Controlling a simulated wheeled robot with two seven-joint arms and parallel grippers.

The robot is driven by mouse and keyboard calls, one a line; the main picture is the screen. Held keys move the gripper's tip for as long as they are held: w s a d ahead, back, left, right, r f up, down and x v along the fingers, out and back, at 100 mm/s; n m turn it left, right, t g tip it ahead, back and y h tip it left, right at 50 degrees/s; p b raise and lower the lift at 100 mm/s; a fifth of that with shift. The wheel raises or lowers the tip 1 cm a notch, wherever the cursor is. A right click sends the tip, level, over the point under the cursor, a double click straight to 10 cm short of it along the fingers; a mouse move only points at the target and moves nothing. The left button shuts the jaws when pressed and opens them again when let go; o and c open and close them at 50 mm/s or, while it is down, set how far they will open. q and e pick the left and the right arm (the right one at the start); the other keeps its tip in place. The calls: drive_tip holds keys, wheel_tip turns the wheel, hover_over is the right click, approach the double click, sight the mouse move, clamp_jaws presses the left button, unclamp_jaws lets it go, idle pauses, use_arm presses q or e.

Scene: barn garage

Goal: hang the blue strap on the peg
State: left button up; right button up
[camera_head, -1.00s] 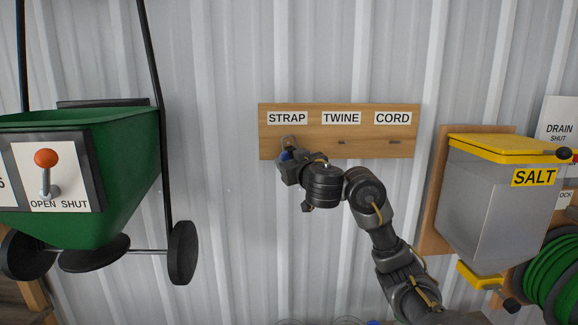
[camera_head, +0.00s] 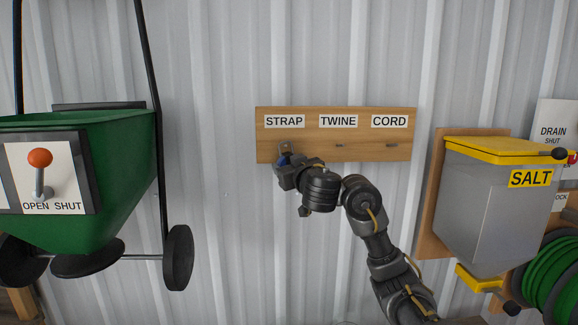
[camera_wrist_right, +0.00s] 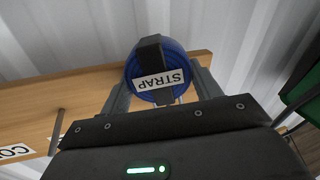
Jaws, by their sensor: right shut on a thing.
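The blue strap (camera_wrist_right: 181,62) is a round coil with a dark band and a white STRAP label, which reads upside down in the right wrist view. My right gripper (camera_head: 284,162) is shut on it, one finger on each side, at the board's lower left under the STRAP sign (camera_head: 285,121). In the head view only a little blue shows, with a small grey loop-like shape above it against the wooden board (camera_head: 365,155). The peg under the STRAP sign is hidden, and I cannot tell whether the loop is around it. My left gripper is out of view.
Bare pegs stick out under the TWINE sign (camera_head: 339,145) and the CORD sign (camera_head: 391,145). A green spreader (camera_head: 110,165) hangs at the left. A grey SALT bin (camera_head: 490,200) with a yellow lid and a green hose reel (camera_head: 555,275) are at the right.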

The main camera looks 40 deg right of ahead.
drive_tip(key=o, duration=0.9)
drive_tip(key=shift+c, duration=0.2)
drive_tip(key=shift+o, duration=1.3)
drive_tip(key=shift+a+r, duration=0.15)
